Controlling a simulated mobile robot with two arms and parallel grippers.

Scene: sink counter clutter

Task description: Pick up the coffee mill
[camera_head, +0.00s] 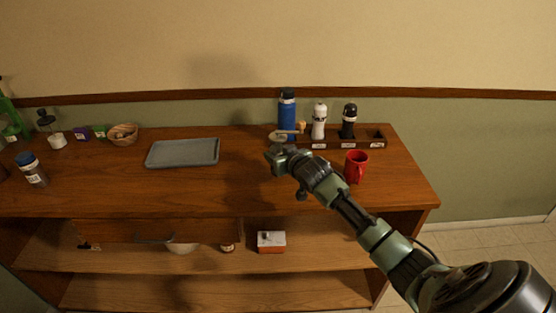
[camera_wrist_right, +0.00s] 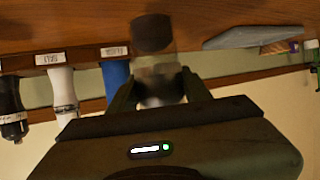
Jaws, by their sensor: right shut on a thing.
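The coffee mill (camera_head: 280,136) shows in the head view as a pale round top with a crank arm and a wooden knob, at the left end of the rack. My right gripper (camera_head: 277,152) is in front of it and hides most of its body. In the right wrist view the mill (camera_wrist_right: 157,62), with a clear middle and a dark end, stands between the fingers of my right gripper (camera_wrist_right: 160,88), which is shut on it. I cannot tell whether its base touches the counter. My left gripper is not in view.
A wooden rack (camera_head: 373,144) holds a white mill (camera_head: 319,121) and a black mill (camera_head: 349,120). A blue bottle (camera_head: 287,112) stands beside them. A red mug (camera_head: 356,166) is right of my arm. A grey tray (camera_head: 183,153) lies left, with clear counter in front.

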